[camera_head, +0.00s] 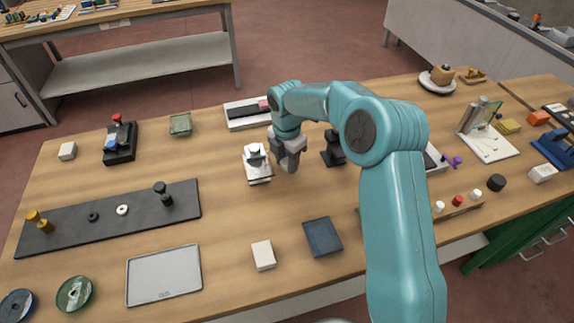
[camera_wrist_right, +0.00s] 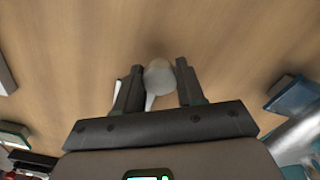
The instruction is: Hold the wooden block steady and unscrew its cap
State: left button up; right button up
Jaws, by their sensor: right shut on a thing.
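My right gripper (camera_head: 290,165) is low over the middle of the workbench. In the right wrist view its two dark fingers (camera_wrist_right: 159,88) are shut on a pale rounded thing (camera_wrist_right: 158,76). I cannot tell whether this is the cap; in the head view the fingers hide it. A small tan block (camera_head: 442,74), possibly the wooden block, sits on a white round dish at the back right, well away from the gripper. No cap can be made out for certain. My left gripper is not in view.
A white fixture (camera_head: 257,163) stands just left of my right gripper, and a black stand (camera_head: 334,148) just right of it. A long dark board (camera_head: 110,222) with knobs lies at left. A grey tray (camera_head: 163,275), a pale block (camera_head: 263,255) and a dark blue pad (camera_head: 322,237) lie nearer.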

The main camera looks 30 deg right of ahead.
aim_at(286, 161)
notch_tip(286, 161, down, 3)
jog(key=shift+w+r, duration=0.15)
jog(key=shift+r, duration=0.05)
jog(key=shift+f, duration=0.2)
jog(key=o, duration=1.2)
jog(key=shift+c, duration=0.2)
notch_tip(286, 161, up, 12)
jog(key=shift+r+b, duration=0.1)
jog(key=shift+b, duration=0.2)
jog(key=shift+r, duration=0.2)
